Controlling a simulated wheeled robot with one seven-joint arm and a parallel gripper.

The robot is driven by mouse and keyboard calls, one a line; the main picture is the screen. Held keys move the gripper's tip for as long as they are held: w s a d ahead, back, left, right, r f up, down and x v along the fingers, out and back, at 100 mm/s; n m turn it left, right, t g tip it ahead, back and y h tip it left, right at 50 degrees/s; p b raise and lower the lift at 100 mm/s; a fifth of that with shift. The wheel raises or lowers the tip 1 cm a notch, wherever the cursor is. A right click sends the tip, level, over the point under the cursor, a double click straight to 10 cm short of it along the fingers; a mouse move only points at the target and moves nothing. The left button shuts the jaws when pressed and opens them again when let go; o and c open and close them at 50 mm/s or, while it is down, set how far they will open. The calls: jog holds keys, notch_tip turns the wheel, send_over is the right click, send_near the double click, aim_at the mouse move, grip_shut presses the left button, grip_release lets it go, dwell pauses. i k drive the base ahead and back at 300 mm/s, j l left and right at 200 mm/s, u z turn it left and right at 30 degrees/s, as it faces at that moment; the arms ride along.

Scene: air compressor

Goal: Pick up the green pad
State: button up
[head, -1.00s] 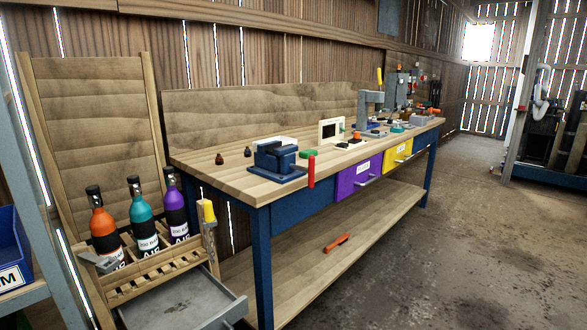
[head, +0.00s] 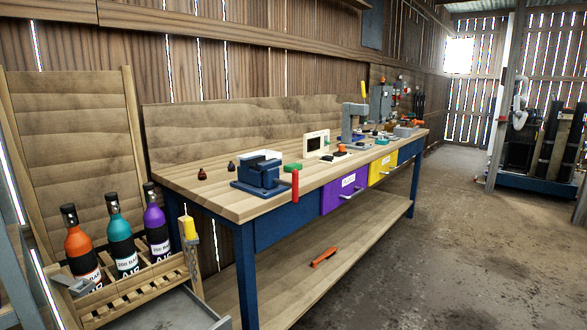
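My gripper is not in view.
Purple (head: 344,191) and yellow (head: 382,168) drawers hang under the bench. An orange tool (head: 323,257) lies on the lower shelf. A wooden rack (head: 130,285) with orange, teal and purple bottles stands at left. The concrete floor (head: 440,240) at right is clear.

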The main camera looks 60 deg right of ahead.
aim_at(289, 168)
jog(key=k+l+u, duration=0.1)
jog(key=l, duration=0.55)
jog(key=k+l, duration=0.1)
jog(key=l, duration=0.5)
jog(key=k+l+u, duration=0.15)
jog(key=l, duration=1.1)
jog(key=k+l+u, duration=0.15)
jog(key=l, duration=0.45)
jog(key=k+l+u, duration=0.1)
jog(key=k+l, duration=0.15)
jog(key=l, duration=0.35)
jog(key=k+l, duration=0.15)
jog(key=l, duration=0.4)
jog(key=k+l+u, duration=0.15)
jog(key=l, duration=0.45)
jog(key=k, duration=0.05)
